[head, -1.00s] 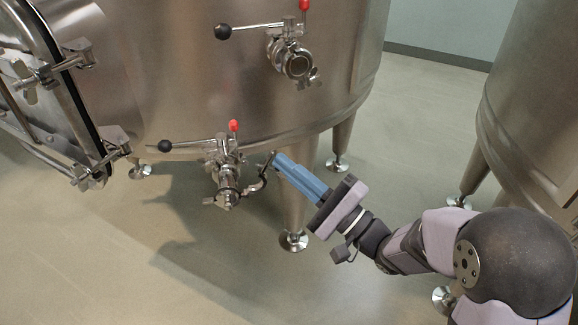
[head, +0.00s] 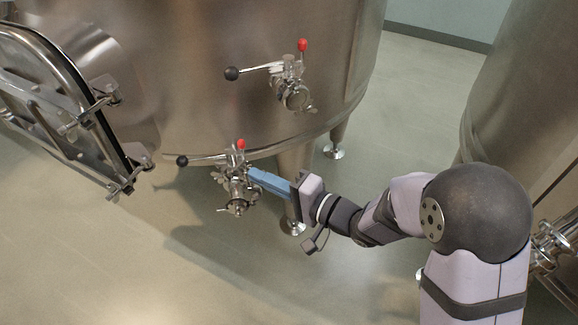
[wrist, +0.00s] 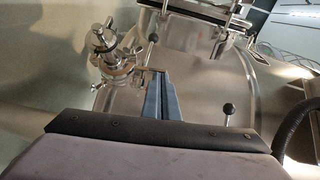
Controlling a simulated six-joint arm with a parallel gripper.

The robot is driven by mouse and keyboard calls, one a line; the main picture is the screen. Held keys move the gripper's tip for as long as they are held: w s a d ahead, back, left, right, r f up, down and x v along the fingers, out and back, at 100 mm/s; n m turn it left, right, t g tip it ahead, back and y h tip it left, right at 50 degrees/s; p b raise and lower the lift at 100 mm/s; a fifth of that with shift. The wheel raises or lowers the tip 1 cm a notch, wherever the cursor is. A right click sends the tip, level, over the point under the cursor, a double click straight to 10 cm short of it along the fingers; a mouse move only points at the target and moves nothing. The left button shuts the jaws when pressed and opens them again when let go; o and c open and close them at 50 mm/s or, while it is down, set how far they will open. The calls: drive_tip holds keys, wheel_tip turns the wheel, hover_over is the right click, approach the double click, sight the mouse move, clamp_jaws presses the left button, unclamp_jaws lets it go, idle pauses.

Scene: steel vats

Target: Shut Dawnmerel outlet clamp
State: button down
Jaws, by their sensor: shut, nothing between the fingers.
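The lower outlet (head: 238,208) sticks out low on the front of the steel vat, with a metal clamp (head: 240,190) at its pipe end. The clamp's right-hand half lies close against the pipe; I cannot tell whether it is fully closed or fastened. In the wrist view the outlet (wrist: 108,50) is at the upper left. My gripper (head: 252,177) has blue fingers pressed together and empty, with tips at the right side of the clamp, seemingly touching it. The fingertips also show in the wrist view (wrist: 160,74), just right of the outlet. No name label is readable.
Above is a second valve (head: 292,92) with a black-knobbed handle and red tip. A similar handle (head: 202,160) sits by the lower outlet. An open-framed hatch (head: 75,110) is at left. A vat leg (head: 293,190) stands behind my gripper. The floor in front is clear.

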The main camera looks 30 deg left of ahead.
drive_tip(key=s+a+f+n+t+h+p, duration=0.1)
drive_tip(key=s+a+f+n+h, duration=0.3)
drive_tip(key=a, duration=0.7)
drive_tip(key=shift+s+f+n+t+h+p, duration=0.5)
drive_tip(key=shift+s+f+h, duration=0.6)
drive_tip(key=shift+s+f, duration=1.05)
drive_tip(key=shift+s+r, duration=0.2)
drive_tip(key=shift+s, duration=0.05)
drive_tip(key=shift+r, duration=0.15)
drive_tip(key=s+d+r+p, duration=0.3)
drive_tip(key=s+d+r, duration=0.1)
drive_tip(key=r, duration=0.7)
drive_tip(key=shift+s, duration=0.8)
drive_tip(key=shift+d, duration=0.1)
